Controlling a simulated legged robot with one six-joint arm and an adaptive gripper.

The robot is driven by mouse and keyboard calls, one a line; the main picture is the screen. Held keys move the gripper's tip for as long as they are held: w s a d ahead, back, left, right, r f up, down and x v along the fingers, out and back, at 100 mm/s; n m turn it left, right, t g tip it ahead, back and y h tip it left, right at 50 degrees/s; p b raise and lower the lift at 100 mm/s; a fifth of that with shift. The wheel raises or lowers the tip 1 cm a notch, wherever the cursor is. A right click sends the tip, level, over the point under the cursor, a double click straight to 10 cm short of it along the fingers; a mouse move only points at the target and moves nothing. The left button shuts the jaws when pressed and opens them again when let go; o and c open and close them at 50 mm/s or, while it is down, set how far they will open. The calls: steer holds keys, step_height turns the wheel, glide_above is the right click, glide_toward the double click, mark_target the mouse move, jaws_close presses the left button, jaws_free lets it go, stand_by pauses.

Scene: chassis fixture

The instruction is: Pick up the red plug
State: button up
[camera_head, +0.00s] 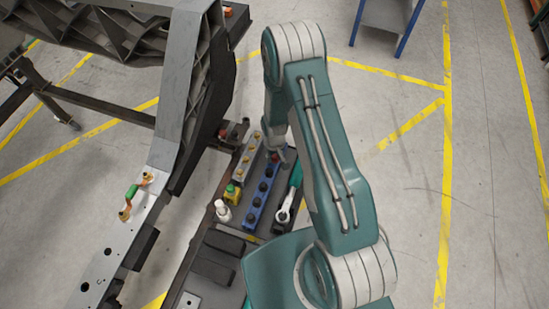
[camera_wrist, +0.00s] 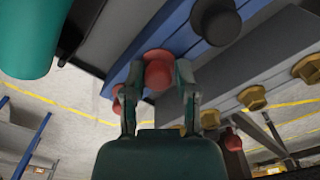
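The red plug (camera_wrist: 158,72) sits at the end of a blue block (camera_wrist: 185,35) in the wrist view. My gripper (camera_wrist: 160,78) has one finger on each side of it. The fingers are spread, and narrow gaps seem to show beside the plug; firm contact is not visible. In the head view my gripper (camera_head: 279,155) is at the far end of the blue block (camera_head: 255,205), which carries several dark plugs. The red plug (camera_head: 274,157) shows there only as a small patch, partly hidden by my gripper.
A grey block with yellow plugs (camera_head: 246,165) stands left of the blue block. A yellow bottle (camera_head: 232,194), a white bottle (camera_head: 222,211) and a green-handled tool (camera_head: 289,200) are close by. The large chassis frame (camera_head: 185,90) rises to the left.

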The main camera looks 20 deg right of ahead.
mark_target(274, 156)
steer(key=shift+s+f, duration=0.1)
steer(key=shift+c, duration=0.5)
steer(key=shift+r, duration=0.55)
step_height(274, 156, up, 2)
steer(key=shift+r, duration=0.2)
steer(key=s+r, duration=0.9)
steer(key=s, duration=0.5)
steer(key=shift+a+r, duration=0.3)
steer(key=shift+a, duration=0.15)
steer(key=shift+w, duration=0.1)
steer(key=shift+r, duration=2.25)
